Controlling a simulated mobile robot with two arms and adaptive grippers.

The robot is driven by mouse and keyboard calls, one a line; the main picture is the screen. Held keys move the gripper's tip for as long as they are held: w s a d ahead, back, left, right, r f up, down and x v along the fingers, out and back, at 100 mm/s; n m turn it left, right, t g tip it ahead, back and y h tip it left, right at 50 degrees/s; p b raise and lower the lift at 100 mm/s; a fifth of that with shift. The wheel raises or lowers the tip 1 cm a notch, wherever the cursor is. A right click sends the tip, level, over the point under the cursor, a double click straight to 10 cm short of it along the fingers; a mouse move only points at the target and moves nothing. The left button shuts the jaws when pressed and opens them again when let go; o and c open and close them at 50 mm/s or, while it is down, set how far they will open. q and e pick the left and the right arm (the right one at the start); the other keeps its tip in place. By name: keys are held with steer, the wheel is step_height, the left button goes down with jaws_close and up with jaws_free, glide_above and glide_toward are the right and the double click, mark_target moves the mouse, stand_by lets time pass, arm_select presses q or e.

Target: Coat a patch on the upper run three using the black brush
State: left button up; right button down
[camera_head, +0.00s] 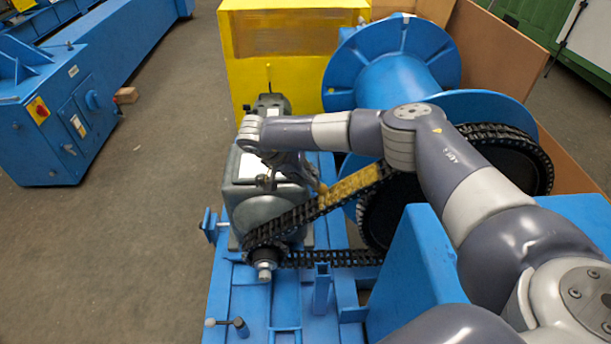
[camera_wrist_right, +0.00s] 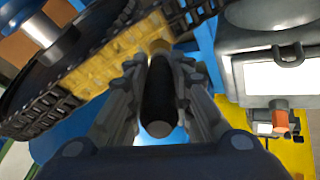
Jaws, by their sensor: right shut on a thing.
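The black chain runs from a small sprocket (camera_head: 263,256) up to a large wheel on the right. Its upper run (camera_head: 290,217) slopes up to the right and carries a yellow coated patch (camera_head: 352,186). The patch also shows in the right wrist view (camera_wrist_right: 105,62). My right gripper (camera_head: 308,172) is above the upper run, beside the patch's lower left end. It is shut on the black brush (camera_wrist_right: 158,95), whose handle lies between the fingers. The yellowish brush tip is at the patch's edge; I cannot tell whether it touches. My left gripper is not in view.
A grey gear housing (camera_head: 262,205) stands left of the chain, close to my right gripper. A blue spool (camera_head: 395,75) and a yellow cabinet (camera_head: 245,60) stand behind. Blue uprights (camera_head: 321,287) rise from the frame in front.

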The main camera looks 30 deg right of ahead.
steer(key=shift+s+d+f, duration=0.15)
steer(key=shift+d+f, duration=0.3)
steer(key=shift+f, duration=0.1)
stand_by(0.4)
steer(key=shift+s+d+r+p, duration=0.3)
steer(key=shift+d+r+p, duration=0.35)
steer(key=shift+r+p, duration=0.15)
steer(key=shift+s+d+f, duration=0.15)
steer(key=shift+d+f, duration=0.05)
steer(key=shift+d, duration=0.05)
steer(key=shift+w+a+f+b, duration=0.25)
steer(key=shift+a+f+b, duration=0.1)
steer(key=shift+a+b, duration=0.1)
steer(key=shift+w+a+f+b, duration=0.2)
steer(key=shift+a+f+b, duration=0.15)
steer(key=shift+a+b, duration=0.1)
steer(key=shift+r, duration=0.15)
